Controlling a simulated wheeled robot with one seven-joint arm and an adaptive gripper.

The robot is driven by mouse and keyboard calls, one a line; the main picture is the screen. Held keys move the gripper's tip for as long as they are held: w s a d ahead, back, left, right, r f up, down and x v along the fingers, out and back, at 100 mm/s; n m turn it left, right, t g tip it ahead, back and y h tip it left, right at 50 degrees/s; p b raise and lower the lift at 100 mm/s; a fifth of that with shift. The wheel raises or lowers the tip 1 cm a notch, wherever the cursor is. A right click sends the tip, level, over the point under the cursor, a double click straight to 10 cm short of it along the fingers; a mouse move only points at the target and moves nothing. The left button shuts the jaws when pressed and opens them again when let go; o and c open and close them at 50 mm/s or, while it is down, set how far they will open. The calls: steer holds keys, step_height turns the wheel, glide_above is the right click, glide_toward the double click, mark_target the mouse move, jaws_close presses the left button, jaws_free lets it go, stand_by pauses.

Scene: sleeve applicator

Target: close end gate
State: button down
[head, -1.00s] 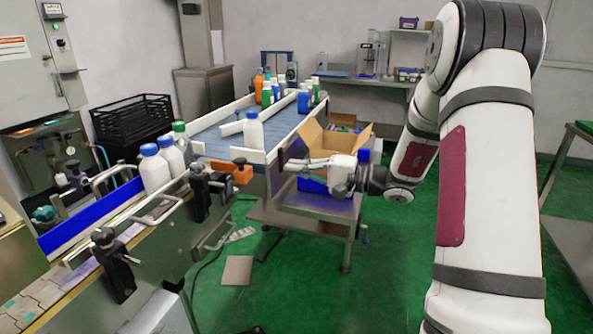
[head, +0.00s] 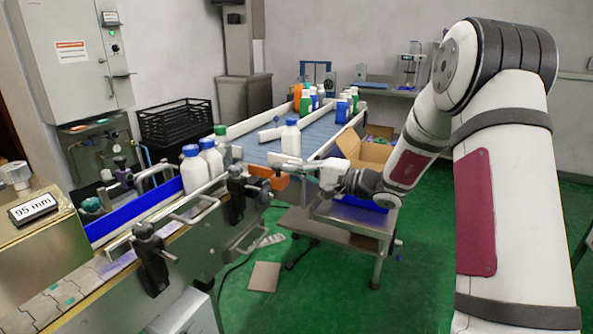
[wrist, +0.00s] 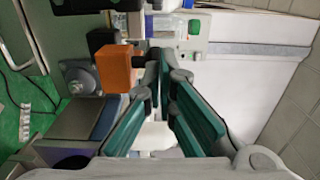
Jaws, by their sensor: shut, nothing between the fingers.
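An orange block (head: 268,176), which looks like the end gate's handle, sits at the near end of the blue conveyor (head: 318,134), beside a dark clamp. I cannot tell clearly how far the gate stands open. My gripper (head: 282,162) is shut and empty, right by the orange block, at the conveyor's near end. In the wrist view the orange block (wrist: 117,68) is just left of my closed fingertips (wrist: 160,58). They look very near it, but I cannot tell whether they touch. A white bottle with a blue cap (head: 291,138) stands just behind my gripper.
Several white bottles (head: 195,170) stand along the lane at left, with black clamps (head: 152,258) on its near rail. An open cardboard box (head: 368,150) is behind my wrist. A black crate (head: 177,121) is at the back left.

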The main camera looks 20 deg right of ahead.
mark_target(264, 171)
steer(key=b+x, duration=0.4)
steer(key=x, duration=0.6)
steer(key=shift+r, duration=0.1)
